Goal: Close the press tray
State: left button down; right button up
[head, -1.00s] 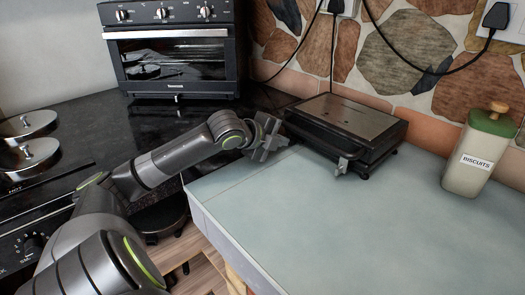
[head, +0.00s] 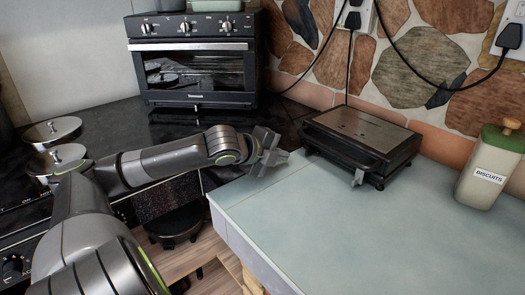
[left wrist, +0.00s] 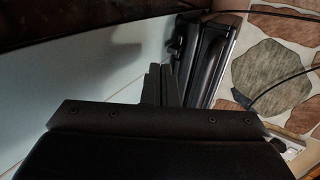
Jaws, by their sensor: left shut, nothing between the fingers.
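The press (head: 362,143) is a dark box-shaped appliance with a brushed metal lid, standing on the pale blue-green worktop near the stone wall. Its lid is down. A small grey metal piece (head: 358,178) sticks out low at its front; I cannot tell whether it is the tray or a handle. My left gripper (head: 270,155) is just left of the press, apart from it, with its fingers together and empty. In the left wrist view the fingers (left wrist: 163,85) point towards the dark side of the press (left wrist: 205,55). My right gripper is not in view.
A biscuit jar (head: 488,170) stands at the right. A toaster oven (head: 196,75) stands on the black counter at the back left, with pan lids (head: 55,158) left of it. Black cables (head: 349,65) hang behind the press. The worktop in front is clear.

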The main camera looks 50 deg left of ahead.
pick_arm(q)
jog(key=shift+s+a+r, duration=0.1)
jog(key=shift+s+r, duration=0.25)
jog(key=shift+s, duration=0.25)
jog(key=shift+s+r, duration=0.15)
jog(key=shift+s, duration=0.15)
jog(key=shift+s+r+p, duration=0.25)
jog(key=shift+r+p, duration=0.05)
jog(key=shift+p, duration=0.4)
jog(key=shift+s+a+r+p, duration=0.1)
jog(key=shift+s+r+p, duration=0.25)
jog(key=shift+s+p, duration=0.25)
jog(key=shift+s+r+p, duration=0.4)
jog(key=shift+s+p, duration=0.15)
jog(key=shift+p, duration=0.45)
jog(key=shift+s+r+p, duration=0.2)
jog(key=shift+s+p, duration=0.45)
jog(key=shift+p, duration=0.4)
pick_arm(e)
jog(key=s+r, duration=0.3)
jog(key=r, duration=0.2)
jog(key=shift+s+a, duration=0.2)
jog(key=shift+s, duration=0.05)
pick_arm(q)
jog(key=shift+f, duration=0.1)
